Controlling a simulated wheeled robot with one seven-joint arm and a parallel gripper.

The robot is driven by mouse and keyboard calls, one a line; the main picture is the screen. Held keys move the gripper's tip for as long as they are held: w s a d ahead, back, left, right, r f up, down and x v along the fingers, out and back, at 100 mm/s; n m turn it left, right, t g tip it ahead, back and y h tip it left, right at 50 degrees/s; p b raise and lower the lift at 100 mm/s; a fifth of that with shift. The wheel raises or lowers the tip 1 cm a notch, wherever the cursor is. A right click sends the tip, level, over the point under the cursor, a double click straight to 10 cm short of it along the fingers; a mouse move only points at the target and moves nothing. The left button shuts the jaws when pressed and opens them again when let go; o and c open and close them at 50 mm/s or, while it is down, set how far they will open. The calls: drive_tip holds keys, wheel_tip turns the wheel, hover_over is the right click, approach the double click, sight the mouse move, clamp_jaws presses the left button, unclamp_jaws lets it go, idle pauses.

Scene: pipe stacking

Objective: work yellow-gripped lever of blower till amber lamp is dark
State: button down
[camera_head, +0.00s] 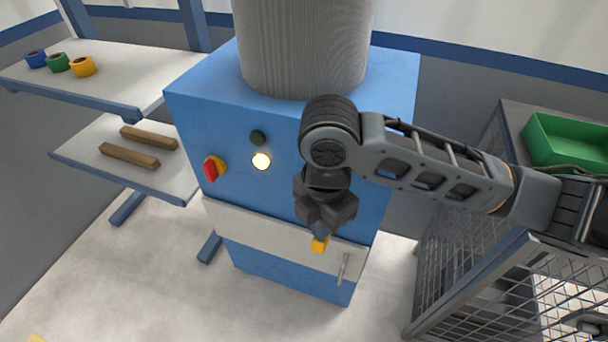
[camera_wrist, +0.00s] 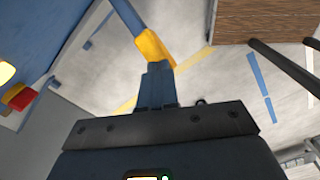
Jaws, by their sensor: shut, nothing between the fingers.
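The blower is a blue cabinet (camera_head: 235,105) with a thick grey duct on top. Its round lamp (camera_head: 261,160) glows pale yellow; a glow also shows at the left edge of the wrist view (camera_wrist: 5,72). My gripper (camera_head: 322,232) points down in front of the cabinet's right side. The lever's yellow grip (camera_head: 319,245) shows just below the fingertips, and it also shows in the wrist view (camera_wrist: 155,48). My fingers are shut with nothing between them. Their tips overlap the grip's near end in the wrist view; I cannot tell whether they touch it. My gripper hides part of the lever.
A red-and-yellow rotary switch (camera_head: 213,168) and a dark green round fitting (camera_head: 258,138) are on the cabinet front. A metal handle (camera_head: 343,268) is low at its right. Shelves (camera_head: 110,85) with tape rolls and wooden bars stand left; a mesh cage (camera_head: 470,250) and green bin (camera_head: 570,140) stand right.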

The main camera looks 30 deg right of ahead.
wheel_tip(320, 180, down, 9)
drive_tip(key=b, duration=0.6)
drive_tip(key=shift+b, duration=0.4)
wheel_tip(320, 180, up, 10)
drive_tip(key=p, duration=0.8)
wheel_tip(320, 180, up, 5)
drive_tip(key=p, duration=0.4)
drive_tip(key=shift+a, duration=0.1)
